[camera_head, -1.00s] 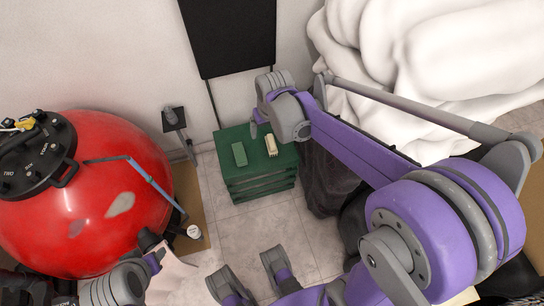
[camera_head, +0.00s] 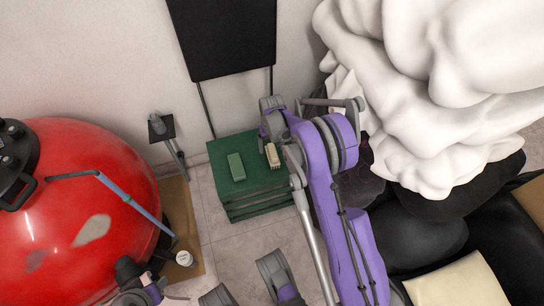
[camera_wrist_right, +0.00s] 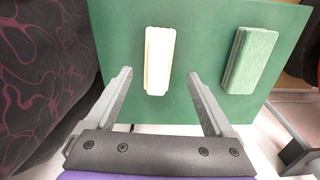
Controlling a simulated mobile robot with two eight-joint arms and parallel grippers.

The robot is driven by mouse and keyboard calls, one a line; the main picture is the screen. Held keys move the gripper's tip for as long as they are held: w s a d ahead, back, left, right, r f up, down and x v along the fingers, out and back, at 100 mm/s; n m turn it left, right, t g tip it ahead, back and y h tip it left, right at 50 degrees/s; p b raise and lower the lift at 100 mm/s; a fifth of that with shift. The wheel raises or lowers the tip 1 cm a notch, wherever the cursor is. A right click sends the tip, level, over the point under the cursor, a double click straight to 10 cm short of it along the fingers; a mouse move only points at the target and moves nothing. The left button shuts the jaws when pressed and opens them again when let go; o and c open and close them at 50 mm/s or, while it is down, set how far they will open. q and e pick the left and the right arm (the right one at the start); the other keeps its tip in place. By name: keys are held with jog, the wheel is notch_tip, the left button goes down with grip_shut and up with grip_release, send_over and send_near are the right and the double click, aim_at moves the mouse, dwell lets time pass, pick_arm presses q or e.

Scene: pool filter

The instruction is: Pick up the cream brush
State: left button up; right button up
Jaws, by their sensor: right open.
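The cream brush (camera_head: 272,156) lies on the green crate's top (camera_head: 252,184), at its right side in the head view. In the right wrist view the cream brush (camera_wrist_right: 159,60) is a pale, ribbed block, long side up and down the picture. My right gripper (camera_head: 263,138) is at the crate, just behind the brush in the head view. In the wrist view the right gripper's fingers (camera_wrist_right: 161,74) are spread and empty, with the brush seen between and beyond their tips. My left gripper (camera_head: 142,281) shows partly at the bottom left; its jaws are unclear.
A green block (camera_head: 236,166) lies beside the brush on the crate; it also shows in the wrist view (camera_wrist_right: 251,60). A red filter tank (camera_head: 85,220) stands left. White bulky fabric (camera_head: 430,60) and dark bags (camera_head: 425,235) fill the right.

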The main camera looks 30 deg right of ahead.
aim_at(272, 155)
notch_tip(272, 155, down, 6)
jog(key=shift+s+d+f+b, duration=0.1)
jog(key=shift+d+f+b, duration=0.05)
jog(key=shift+b, duration=0.9)
grip_shut()
